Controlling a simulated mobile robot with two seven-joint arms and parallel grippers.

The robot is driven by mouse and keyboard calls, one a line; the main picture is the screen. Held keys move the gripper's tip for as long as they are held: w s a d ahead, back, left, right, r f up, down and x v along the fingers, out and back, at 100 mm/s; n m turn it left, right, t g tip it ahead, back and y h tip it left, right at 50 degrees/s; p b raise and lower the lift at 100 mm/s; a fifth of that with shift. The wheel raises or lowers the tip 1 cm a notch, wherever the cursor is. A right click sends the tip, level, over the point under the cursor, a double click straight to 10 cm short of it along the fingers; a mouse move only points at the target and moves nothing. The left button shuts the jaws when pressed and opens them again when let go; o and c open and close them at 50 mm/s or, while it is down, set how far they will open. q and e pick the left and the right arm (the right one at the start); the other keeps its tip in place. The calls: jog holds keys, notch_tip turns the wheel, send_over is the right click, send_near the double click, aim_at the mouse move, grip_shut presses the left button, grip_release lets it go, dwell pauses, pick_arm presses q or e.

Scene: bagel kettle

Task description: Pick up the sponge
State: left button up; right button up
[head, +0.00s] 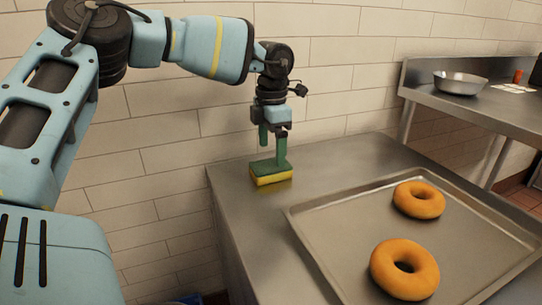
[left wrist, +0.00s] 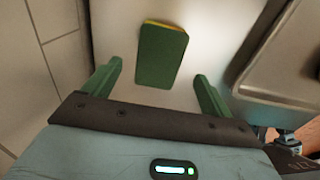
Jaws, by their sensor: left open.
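The sponge (head: 271,176) is a small block with a green top and yellow underside. It lies on the metal counter near its back left corner, close to the tiled wall. It also shows in the left wrist view (left wrist: 162,55), ahead of and between the fingers. My left gripper (head: 273,150) points down above the sponge, with its two green fingers apart. In the left wrist view the left gripper (left wrist: 153,85) is open, with nothing between the fingertips. In the head view one finger overlaps the sponge; I cannot tell whether they touch. My right gripper is not in view.
A metal tray (head: 315,233) with two bagels (head: 418,200) (head: 404,269) lies on the counter (head: 234,212), right of the sponge. A metal bowl (head: 460,83) stands on a shelf at the far right. The tiled wall is behind.

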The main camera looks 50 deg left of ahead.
aim_at(270, 165)
pick_arm(q)
notch_tip(270, 165, down, 4)
jog(key=shift+a+f+b, duration=0.1)
jog(key=shift+f+b, duration=0.05)
jog(key=shift+b, duration=0.3)
jog(key=shift+s, duration=0.1)
jog(key=c, duration=1.1)
